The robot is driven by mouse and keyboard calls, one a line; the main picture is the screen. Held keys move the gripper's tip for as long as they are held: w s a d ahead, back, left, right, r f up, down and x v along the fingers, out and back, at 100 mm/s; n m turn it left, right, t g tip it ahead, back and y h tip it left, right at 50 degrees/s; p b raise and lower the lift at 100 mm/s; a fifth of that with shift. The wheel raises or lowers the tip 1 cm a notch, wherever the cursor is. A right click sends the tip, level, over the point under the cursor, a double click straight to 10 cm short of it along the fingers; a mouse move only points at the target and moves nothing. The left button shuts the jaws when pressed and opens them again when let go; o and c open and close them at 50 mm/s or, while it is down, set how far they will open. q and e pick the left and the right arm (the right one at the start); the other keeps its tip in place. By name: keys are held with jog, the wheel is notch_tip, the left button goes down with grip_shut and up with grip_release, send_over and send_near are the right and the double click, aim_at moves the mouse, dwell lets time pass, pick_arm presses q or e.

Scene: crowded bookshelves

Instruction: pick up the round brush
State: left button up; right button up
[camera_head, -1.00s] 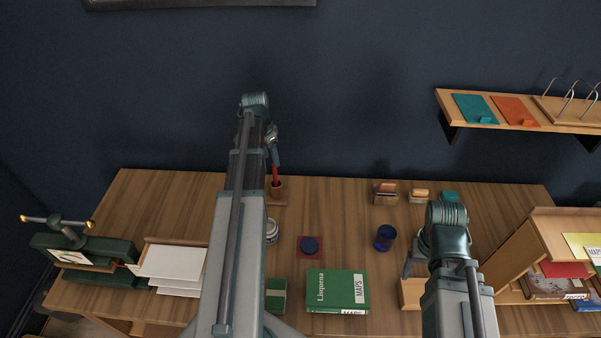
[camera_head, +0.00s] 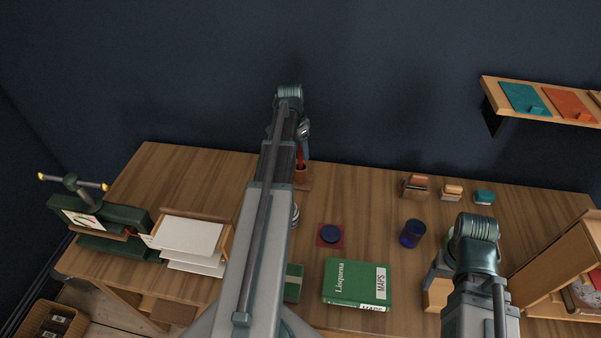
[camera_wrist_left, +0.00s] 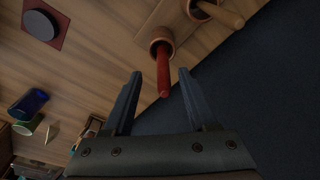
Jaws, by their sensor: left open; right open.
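A red handle (camera_wrist_left: 163,78) stands up out of a round wooden cup (camera_wrist_left: 161,42); it looks like the round brush, but its lower end is hidden in the cup. In the head view the red handle (camera_head: 300,158) shows at the back of the desk, partly behind my left arm. My left gripper (camera_wrist_left: 159,76) is open and empty, with the handle's free end between its fingertips in the picture; I cannot tell the depth. My left gripper also shows in the head view (camera_head: 304,140). My right gripper (camera_head: 433,272) is low at the right, mostly hidden by its arm, and holds nothing visible.
A second cup (camera_wrist_left: 202,10) with a pale wooden handle stands beside the first. A dark wall is behind. A green MAPS book (camera_head: 355,283), a dark blue cup (camera_head: 412,234) and a round blue object (camera_head: 331,233) on a red square are on the desk. Paper trays (camera_head: 188,236) stand left.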

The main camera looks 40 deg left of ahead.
aim_at(302, 159)
pick_arm(q)
jog(key=shift+w+f, duration=0.1)
jog(key=shift+f, duration=0.35)
pick_arm(e)
jog(key=shift+f, duration=0.5)
pick_arm(q)
jog(key=shift+f, duration=0.15)
pick_arm(e)
jog(key=shift+f, duration=0.1)
pick_arm(q)
jog(key=f+b, duration=0.5)
jog(key=shift+w+a, duration=0.1)
jog(key=shift+w, duration=0.3)
pick_arm(e)
notch_tip(302, 159, down, 5)
jog(key=shift+r, duration=0.1)
pick_arm(q)
jog(key=shift+r, duration=0.1)
grip_shut()
